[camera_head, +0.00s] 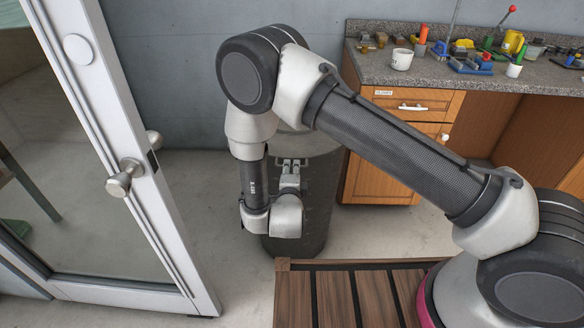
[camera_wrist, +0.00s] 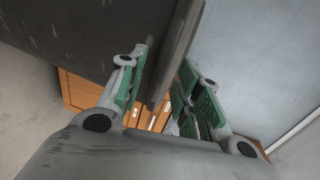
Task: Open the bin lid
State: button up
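The bin (camera_head: 318,195) is a dark grey round container on the floor, partly hidden behind my arm in the head view. Its lid and upper rim are mostly covered by my arm there. My gripper (camera_head: 290,164) is in front of the bin near its upper part, fingers pointing up. In the wrist view my gripper (camera_wrist: 163,62) is open, with green finger pads apart.
A glass door (camera_head: 90,150) with a round knob stands at the left. A wooden workbench (camera_head: 400,180) with a grey top holding several tools and a white cup (camera_head: 402,60) stands at the right. A wall (camera_head: 170,70) is behind the bin. Floor is clear left of the bin.

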aim_at(292, 168)
jog(key=shift+x, duration=1.6)
grip_shut()
jog(key=shift+r, duration=0.1)
